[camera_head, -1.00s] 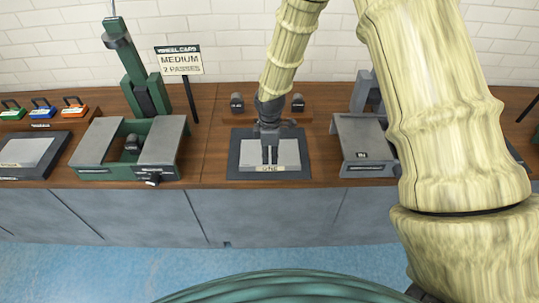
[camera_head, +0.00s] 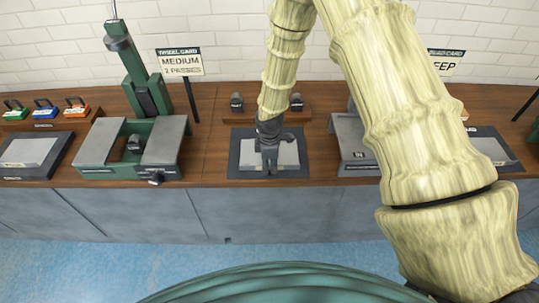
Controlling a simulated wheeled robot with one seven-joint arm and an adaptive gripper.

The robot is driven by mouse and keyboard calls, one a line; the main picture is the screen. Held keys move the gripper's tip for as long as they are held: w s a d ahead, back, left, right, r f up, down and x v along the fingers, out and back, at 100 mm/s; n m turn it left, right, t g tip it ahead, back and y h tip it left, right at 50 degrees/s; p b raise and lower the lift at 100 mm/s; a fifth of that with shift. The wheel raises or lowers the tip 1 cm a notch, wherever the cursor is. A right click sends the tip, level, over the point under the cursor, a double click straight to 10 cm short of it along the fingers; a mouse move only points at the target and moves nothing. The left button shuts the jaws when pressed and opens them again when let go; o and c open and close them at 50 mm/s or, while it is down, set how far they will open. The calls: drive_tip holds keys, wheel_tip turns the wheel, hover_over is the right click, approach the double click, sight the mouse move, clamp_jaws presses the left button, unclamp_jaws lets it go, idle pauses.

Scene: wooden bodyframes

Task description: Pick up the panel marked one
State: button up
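The light grey panel (camera_head: 289,153) lies in a dark square tray (camera_head: 302,168) on the wooden counter, at the middle of the head view. Its "ONE" label cannot be read now; my gripper covers part of its front. My gripper (camera_head: 269,168) points down over the panel's front middle, its fingertips close to or at the panel's front edge. The fingers look close together or turned edge-on, so I cannot tell whether they hold the panel.
A green machine (camera_head: 130,150) with grey plates stands to the left. A grey-topped unit (camera_head: 352,140) stands just right of the tray. Two small dark knobbed pieces (camera_head: 237,103) sit behind it. A sign (camera_head: 180,62) reads "MEDIUM 2 PASSES".

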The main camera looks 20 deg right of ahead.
drive_tip(key=shift+c, duration=0.4)
clamp_jaws()
drive_tip(key=shift+r, duration=0.1)
